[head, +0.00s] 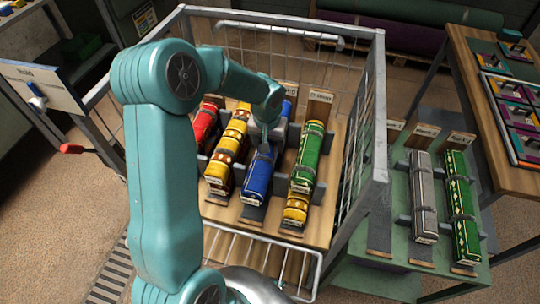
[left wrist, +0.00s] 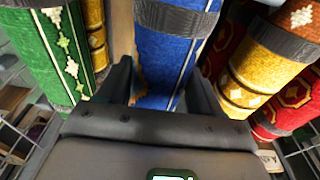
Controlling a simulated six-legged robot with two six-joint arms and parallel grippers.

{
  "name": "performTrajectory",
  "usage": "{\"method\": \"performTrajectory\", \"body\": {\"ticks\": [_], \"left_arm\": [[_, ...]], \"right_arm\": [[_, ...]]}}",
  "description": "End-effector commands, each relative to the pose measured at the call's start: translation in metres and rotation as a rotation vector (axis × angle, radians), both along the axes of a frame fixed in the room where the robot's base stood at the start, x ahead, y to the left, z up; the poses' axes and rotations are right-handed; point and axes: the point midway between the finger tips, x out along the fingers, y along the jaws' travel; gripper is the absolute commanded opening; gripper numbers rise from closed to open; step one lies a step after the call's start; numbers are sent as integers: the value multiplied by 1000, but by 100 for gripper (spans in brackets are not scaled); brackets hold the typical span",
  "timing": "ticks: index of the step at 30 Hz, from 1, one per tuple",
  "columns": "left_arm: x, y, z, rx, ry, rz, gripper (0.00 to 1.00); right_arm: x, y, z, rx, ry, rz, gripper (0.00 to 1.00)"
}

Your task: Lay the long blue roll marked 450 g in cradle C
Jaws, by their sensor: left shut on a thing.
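The blue roll (head: 258,178), patterned at its edges and bound with a dark strap, lies lengthwise on the caged wooden deck between yellow and green rolls. Its weight mark is too small to read. My left gripper (head: 266,146) reaches down over it. In the left wrist view the blue roll (left wrist: 165,70) stands between the two dark fingers (left wrist: 160,88), which are shut on it. More blue shows behind my wrist; I cannot tell if it is the same roll. No cradle letter is legible, so I cannot tell which is C. My right gripper is out of view.
A yellow roll (head: 226,155) and a red roll (head: 204,122) lie left of the blue one, a green roll (head: 308,160) right. The cage's metal frame (head: 378,120) stands between the deck and a green bench (head: 392,282) holding grey (head: 423,190) and green (head: 461,205) rolls.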

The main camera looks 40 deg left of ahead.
Motion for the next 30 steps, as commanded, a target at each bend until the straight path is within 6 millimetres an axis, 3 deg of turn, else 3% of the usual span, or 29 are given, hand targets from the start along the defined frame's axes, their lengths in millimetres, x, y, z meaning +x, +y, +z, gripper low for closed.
{"method": "performTrajectory", "body": {"ticks": [15, 28, 29, 30], "left_arm": [[4, 0, -63, 0, 1, 0, 16], [5, 0, -70, 1, -3, 1, 16], [4, 0, -69, 0, -1, 0, 75], [4, 0, -69, 0, -1, 0, 88]], "right_arm": [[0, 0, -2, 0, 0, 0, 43], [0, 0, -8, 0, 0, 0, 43], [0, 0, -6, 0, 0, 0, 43], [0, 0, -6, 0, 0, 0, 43]]}}
